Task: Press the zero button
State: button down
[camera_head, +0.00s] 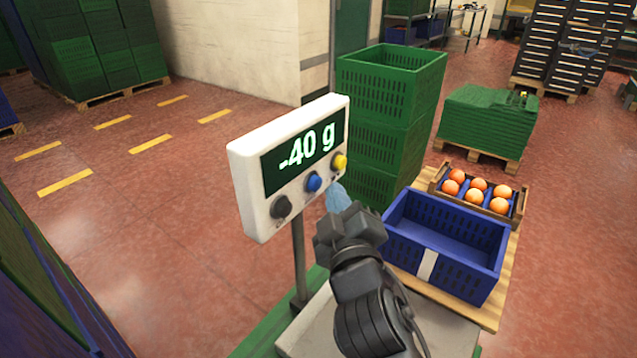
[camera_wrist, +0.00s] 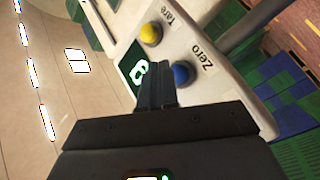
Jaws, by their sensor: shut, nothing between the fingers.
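The scale's white display box (camera_head: 250,180) stands on a post and reads "-40 g". Below its screen are a black button (camera_head: 281,207), a blue button (camera_head: 313,182) and a yellow button (camera_head: 340,162). In the wrist view the blue button (camera_wrist: 182,74) sits beside the label "Zero", and the yellow button (camera_wrist: 150,33) beside "Tare". My gripper (camera_head: 346,222) is shut and empty, to the lower right of the blue button in the head view. In the wrist view its fingertips (camera_wrist: 157,72) appear close beside the blue button; I cannot tell whether they touch.
A blue crate (camera_head: 450,235) stands empty to the right of my arm. Behind it a tray (camera_head: 517,207) holds several oranges. Stacked green crates (camera_head: 390,85) rise behind the display. The floor to the left (camera_head: 160,190) is open.

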jog(key=s+d+p, duration=0.2)
jog(key=d+p, duration=0.1)
jog(key=d, duration=0.1)
jog(key=shift+s+d, duration=0.1)
jog(key=shift+s, duration=0.3)
dwell(0.6)
jog(key=s+d+f+m+g+h, duration=0.1)
jog(key=s+d+f+m, duration=0.3)
jog(key=s, duration=0.7)
jog(key=s+d+f+m+g, duration=0.1)
jog(key=s+d+f, duration=0.5)
jog(key=s, duration=0.5)
jog(key=s+d+r+m+h, duration=0.1)
jog(key=s+d+r+m, duration=0.2)
jog(key=s, duration=0.7)
jog(key=s+d+r+m+g+h, duration=0.1)
jog(key=s+d+r+m, duration=0.2)
jog(key=s, duration=0.7)
jog(key=shift+r+m+g+h, duration=0.3)
jog(key=shift+r+m, duration=0.2)
jog(key=shift+r, duration=0.1)
